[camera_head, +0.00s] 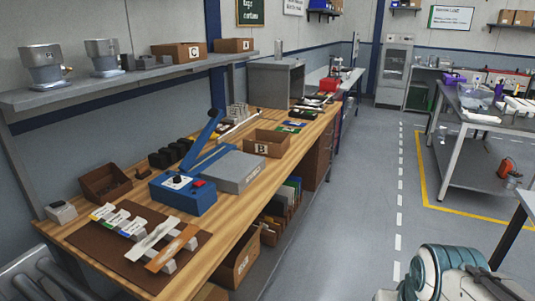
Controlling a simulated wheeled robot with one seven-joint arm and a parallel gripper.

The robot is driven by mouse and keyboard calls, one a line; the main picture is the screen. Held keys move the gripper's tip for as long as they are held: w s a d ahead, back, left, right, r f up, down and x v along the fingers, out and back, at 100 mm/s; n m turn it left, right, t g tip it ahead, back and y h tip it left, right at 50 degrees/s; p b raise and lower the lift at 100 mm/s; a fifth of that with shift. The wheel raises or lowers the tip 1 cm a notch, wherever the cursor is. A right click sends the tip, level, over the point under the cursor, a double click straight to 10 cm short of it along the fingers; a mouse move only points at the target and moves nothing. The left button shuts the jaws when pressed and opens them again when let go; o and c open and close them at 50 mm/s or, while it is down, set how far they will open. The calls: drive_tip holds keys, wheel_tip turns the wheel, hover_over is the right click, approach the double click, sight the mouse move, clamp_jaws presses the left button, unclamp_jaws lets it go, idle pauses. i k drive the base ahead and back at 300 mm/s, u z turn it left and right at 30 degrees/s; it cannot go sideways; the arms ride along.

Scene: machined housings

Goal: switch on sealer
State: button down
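The sealer (203,205) appears to be the blue box with a long blue lever on the wooden workbench. The lever (204,141) is raised at a slant, its upper end highest. A black knob (179,180) on a pale dial and a red switch (200,183) are on the sealer's top. The switch is too small to tell on from off. My gripper is not in view; a teal and white part of my arm shows at the lower right, well apart from the sealer.
The wooden workbench (120,284) runs along the left wall. A grey flat box (236,171) sits beside the sealer, with box B (268,146) beyond. A brown mat (107,250) with bags lies in front. The aisle (365,190) is clear; a grey table (485,120) stands right.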

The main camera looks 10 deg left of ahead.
sight(198, 184)
drive_tip(key=u, duration=0.2)
drive_tip(key=i, duration=1.55)
drive_tip(key=u, duration=0.85)
drive_tip(key=i, duration=0.35)
drive_tip(key=u, duration=0.25)
